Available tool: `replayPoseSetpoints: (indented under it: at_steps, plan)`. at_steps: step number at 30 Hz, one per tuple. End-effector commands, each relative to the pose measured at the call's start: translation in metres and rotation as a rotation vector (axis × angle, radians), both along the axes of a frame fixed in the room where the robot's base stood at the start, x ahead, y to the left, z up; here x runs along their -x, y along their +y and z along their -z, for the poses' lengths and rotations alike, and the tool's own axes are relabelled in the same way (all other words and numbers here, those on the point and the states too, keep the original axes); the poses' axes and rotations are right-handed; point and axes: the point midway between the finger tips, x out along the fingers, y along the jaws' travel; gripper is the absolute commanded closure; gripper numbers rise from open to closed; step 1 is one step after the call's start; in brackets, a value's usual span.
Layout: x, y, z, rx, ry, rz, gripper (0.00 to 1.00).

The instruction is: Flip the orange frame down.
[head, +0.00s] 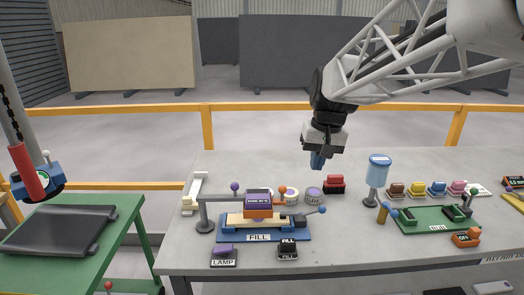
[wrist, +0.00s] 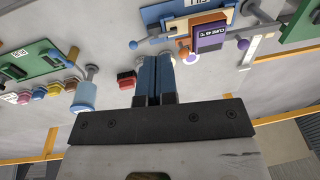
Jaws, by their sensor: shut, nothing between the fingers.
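On the blue FILL base (head: 290,236) a purple box (head: 258,197) with a white label stands above a cream bar. An orange-brown part (head: 258,212), perhaps the orange frame, shows below the box; its full shape is hidden. The wrist view shows this orange part (wrist: 197,29) beside the purple box (wrist: 211,37), at the upper right. My gripper (head: 318,162) is shut and empty, pointing down above the slab, behind and to the right of the FILL unit and apart from it. Its blue fingers (wrist: 153,78) are together in the wrist view.
Red block (head: 334,184) stands near below my gripper. A blue cylinder on a post (head: 379,170) stands to the right, beside the green RUN base (head: 430,220) and several coloured blocks. LAMP (head: 223,256) and FILL switches (head: 288,250) sit in front. A grey post with an arm (head: 205,214) stands left.

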Motion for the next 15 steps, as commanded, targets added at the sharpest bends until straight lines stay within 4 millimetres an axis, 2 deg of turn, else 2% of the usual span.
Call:
replayPoseSetpoints:
  at_steps: [15]
  plan:
    - [-0.099, 0.014, 0.007, -0.047, 0.061, -0.011, 1.0]
